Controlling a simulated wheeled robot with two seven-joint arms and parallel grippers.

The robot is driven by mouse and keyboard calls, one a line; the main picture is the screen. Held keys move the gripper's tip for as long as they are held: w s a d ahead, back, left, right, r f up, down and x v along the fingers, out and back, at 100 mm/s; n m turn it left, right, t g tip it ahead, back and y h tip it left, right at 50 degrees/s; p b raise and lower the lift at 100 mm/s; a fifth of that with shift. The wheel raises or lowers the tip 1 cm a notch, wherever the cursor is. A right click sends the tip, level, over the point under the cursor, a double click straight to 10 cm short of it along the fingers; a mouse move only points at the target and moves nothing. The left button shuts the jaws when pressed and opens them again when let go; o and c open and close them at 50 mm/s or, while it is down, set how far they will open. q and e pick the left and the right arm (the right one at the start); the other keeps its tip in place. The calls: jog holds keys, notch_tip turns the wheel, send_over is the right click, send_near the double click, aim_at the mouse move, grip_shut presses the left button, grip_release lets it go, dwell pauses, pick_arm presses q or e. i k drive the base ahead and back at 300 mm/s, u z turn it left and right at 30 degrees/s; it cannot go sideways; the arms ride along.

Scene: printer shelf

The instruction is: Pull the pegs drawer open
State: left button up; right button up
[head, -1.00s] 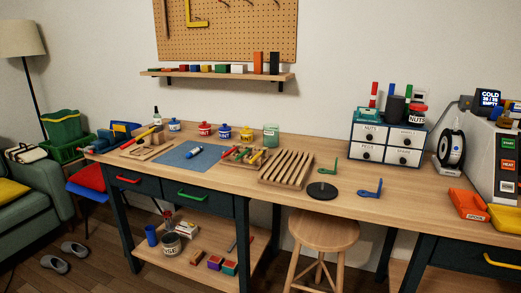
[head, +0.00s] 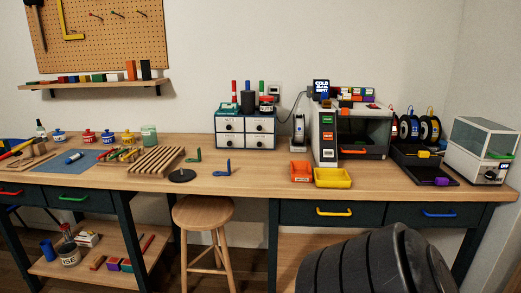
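A small white-fronted drawer cabinet (head: 246,131) with four drawers stands at the back of the workbench, left of the printer. Each drawer has a dark round knob and a label, and all look closed. The labels are too small to read surely now; the lower left drawer (head: 230,141) seems to be the pegs one. Neither of my grippers is in view.
A stool (head: 203,214) stands before the bench. Orange (head: 300,171) and yellow (head: 333,177) bins sit to the right, before the printer (head: 327,132).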

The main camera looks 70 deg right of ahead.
aim_at(224, 139)
jog(key=k, duration=0.45)
jog(key=z, duration=1.2)
